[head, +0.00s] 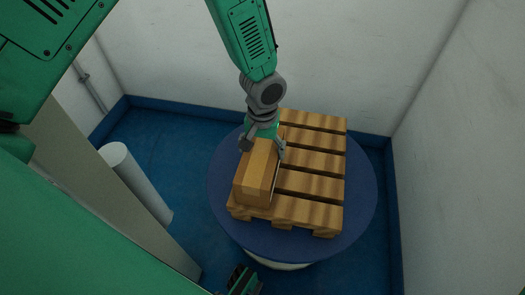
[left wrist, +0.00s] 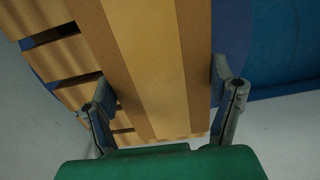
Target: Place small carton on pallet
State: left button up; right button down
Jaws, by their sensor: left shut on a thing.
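The small carton (head: 256,175) is a tan cardboard box with a tape strip, at the left side of the wooden pallet (head: 312,187) in the head view. It appears to rest on the slats, though its underside is hidden. My left gripper (head: 262,148) is shut on the carton's far end, one finger on each side. In the left wrist view the carton (left wrist: 150,70) runs between the two fingers (left wrist: 165,95), with pallet slats (left wrist: 62,50) to its left. My right gripper (head: 242,282) shows only in part as a dark shape at the bottom edge.
The pallet sits on a round blue table (head: 362,190) with a pale base. A white cylinder (head: 135,180) and a grey panel (head: 95,180) stand at left. White walls (head: 350,60) close in behind and at right. The right part of the pallet is bare.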

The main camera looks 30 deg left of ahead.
pick_arm(q)
jog(key=o, duration=1.7)
jog(key=shift+r, duration=0.1)
notch_tip(320, 180, up, 12)
jog(key=p, duration=0.4)
jog(key=shift+p, duration=0.4)
